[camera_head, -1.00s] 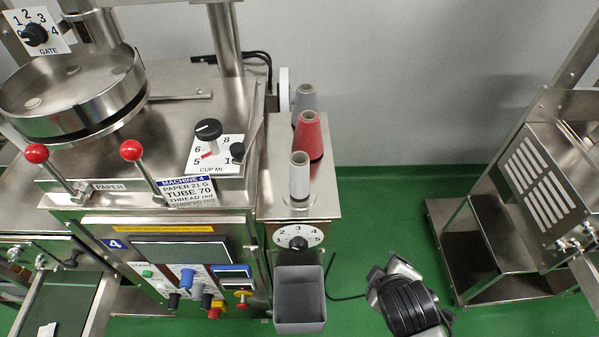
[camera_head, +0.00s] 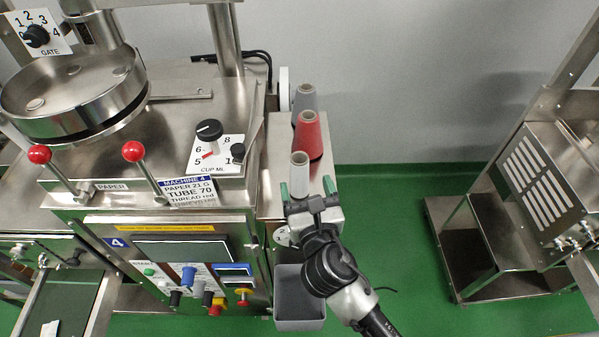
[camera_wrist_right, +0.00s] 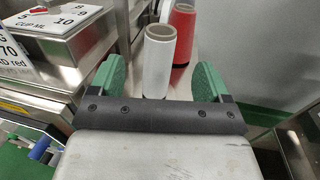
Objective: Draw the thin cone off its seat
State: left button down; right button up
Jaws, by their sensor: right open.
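The thin cone is a narrow white spool (camera_head: 299,174) standing upright at the front of the steel shelf (camera_head: 322,190) on the machine's right side. My right gripper (camera_head: 307,190) is open in front of it, with its green fingertips on either side of the cone's lower part. In the right wrist view the white cone (camera_wrist_right: 159,62) stands between and just beyond the two green fingers (camera_wrist_right: 158,82). I cannot tell whether either finger touches it. The cone's seat is hidden behind the gripper. My left gripper is not in view.
A red cone (camera_head: 308,135) stands close behind the white one, and a grey cone (camera_head: 305,98) behind that. A numbered dial (camera_head: 283,236), partly covered by my gripper, and a grey bin (camera_head: 299,300) are below the shelf. Open green floor (camera_head: 395,215) lies to the right.

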aim_at(302, 171)
jog(key=shift+w+a, duration=0.15)
jog(key=shift+w, duration=0.75)
jog(key=shift+w+r, duration=0.1)
jog(key=shift+w, duration=0.2)
jog(key=w, duration=0.1)
jog(key=w+p, duration=0.1)
jog(key=w, duration=0.1)
jog(key=shift+w+a+r, duration=0.2)
jog(key=shift+w+a, duration=0.05)
jog(key=shift+a, duration=0.15)
jog(key=shift+w+a+f, duration=0.1)
jog(key=shift+w+f, duration=0.05)
jog(key=shift+w, duration=0.35)
jog(key=shift+s, duration=0.15)
jog(key=shift+c, duration=1)
jog(key=c, duration=0.8)
jog(key=shift+p, duration=0.3)
